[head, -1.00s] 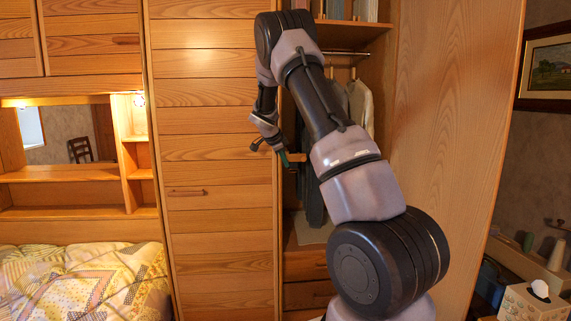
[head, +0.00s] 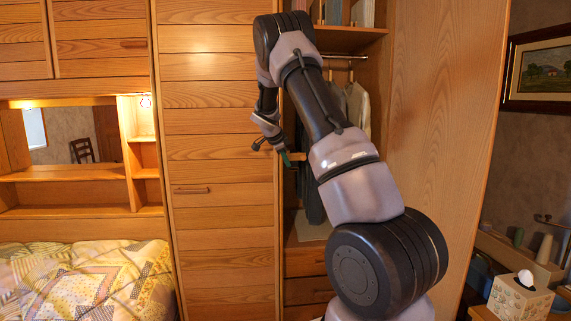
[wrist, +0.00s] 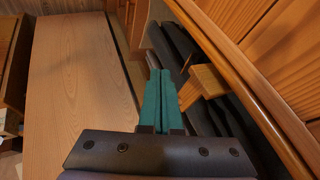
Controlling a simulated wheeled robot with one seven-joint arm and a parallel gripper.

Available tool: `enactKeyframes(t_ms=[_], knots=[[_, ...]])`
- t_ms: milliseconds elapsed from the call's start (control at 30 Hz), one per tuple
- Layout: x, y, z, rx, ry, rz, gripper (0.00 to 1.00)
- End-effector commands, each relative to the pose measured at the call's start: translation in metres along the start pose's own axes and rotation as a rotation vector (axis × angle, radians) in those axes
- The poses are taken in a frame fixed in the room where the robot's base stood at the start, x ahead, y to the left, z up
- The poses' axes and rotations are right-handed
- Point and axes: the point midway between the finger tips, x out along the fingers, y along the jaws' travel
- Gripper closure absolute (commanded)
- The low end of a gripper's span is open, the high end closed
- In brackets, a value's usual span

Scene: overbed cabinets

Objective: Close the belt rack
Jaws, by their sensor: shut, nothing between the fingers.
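The belt rack is mostly hidden in the head view. A short wooden piece (head: 298,157) that looks like its front end shows beside my fingertips, at the left side of the open wardrobe. In the wrist view a wooden block (wrist: 206,81), likely the same piece, stands just right of my fingers, with dark strips near it. My gripper (wrist: 160,88) has its two green fingers pressed together with nothing between them. In the head view my gripper (head: 286,159) is small, at the wardrobe opening. I cannot tell whether it touches the rack.
A closed wooden door panel (head: 215,130) is left of the opening, and an open door (head: 440,130) stands on the right. Clothes (head: 355,105) hang inside above drawers (head: 305,262). A bed (head: 85,280) is at left; a tissue box (head: 520,297) is at lower right.

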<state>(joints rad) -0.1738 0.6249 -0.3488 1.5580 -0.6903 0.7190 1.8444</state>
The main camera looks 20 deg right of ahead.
Motion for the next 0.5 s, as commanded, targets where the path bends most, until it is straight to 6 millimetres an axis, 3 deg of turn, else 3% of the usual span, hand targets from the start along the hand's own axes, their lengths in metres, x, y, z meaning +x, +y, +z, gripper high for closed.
enactKeyframes(t_ms=[500], knots=[[-0.073,0.0,0.0,0.002,-0.001,-0.002,1.0]])
